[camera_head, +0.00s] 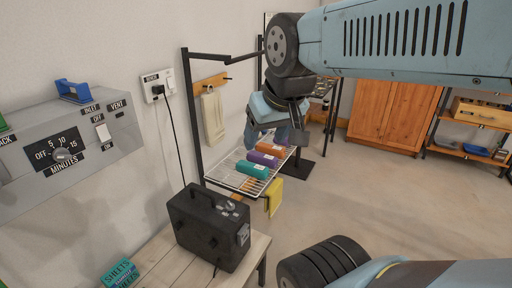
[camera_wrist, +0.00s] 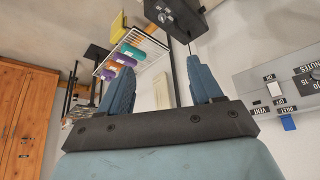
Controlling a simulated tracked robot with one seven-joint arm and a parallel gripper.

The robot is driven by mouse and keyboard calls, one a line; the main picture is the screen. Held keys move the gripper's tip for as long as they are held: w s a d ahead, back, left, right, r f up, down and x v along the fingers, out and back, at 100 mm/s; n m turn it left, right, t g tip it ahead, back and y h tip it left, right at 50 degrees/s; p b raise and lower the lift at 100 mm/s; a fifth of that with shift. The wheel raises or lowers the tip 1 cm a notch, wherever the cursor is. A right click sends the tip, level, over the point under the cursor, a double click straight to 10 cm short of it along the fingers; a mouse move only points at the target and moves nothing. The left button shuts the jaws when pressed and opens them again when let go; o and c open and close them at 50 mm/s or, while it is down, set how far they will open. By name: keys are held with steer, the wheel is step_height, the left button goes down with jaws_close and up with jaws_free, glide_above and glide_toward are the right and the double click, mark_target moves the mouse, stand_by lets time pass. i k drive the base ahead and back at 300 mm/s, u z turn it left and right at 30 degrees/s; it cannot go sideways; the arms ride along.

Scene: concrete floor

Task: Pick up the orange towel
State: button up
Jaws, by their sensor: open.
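The orange towel (camera_head: 270,149) is a rolled bundle at the far end of a white wire rack (camera_head: 224,176). A purple roll (camera_head: 262,158) and a teal roll (camera_head: 252,169) lie beside it, nearer the camera. My gripper (camera_head: 274,140) appears over the rack's far end in the head view, partly overlapping the towel's surroundings. In the wrist view, my gripper (camera_wrist: 160,63) is open, with nothing between its fingers. The exact height gap cannot be told.
Black rack posts (camera_head: 193,110) frame the shelf. A beige towel (camera_head: 213,117) hangs from a wooden wall board behind, and a yellow cloth (camera_head: 273,197) hangs at the rack's front. A black case (camera_head: 207,227) stands on a wooden bench.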

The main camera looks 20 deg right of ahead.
mark_target(279, 153)
steer(key=z, duration=0.45)
steer(key=k, duration=1.05)
steer(key=z, duration=1.25)
steer(key=i, duration=2.25)
steer(key=u, duration=1.1)
steer(key=i, duration=0.8)
steer(key=u, duration=0.45)
steer(key=k, duration=0.7)
steer(key=u, duration=0.05)
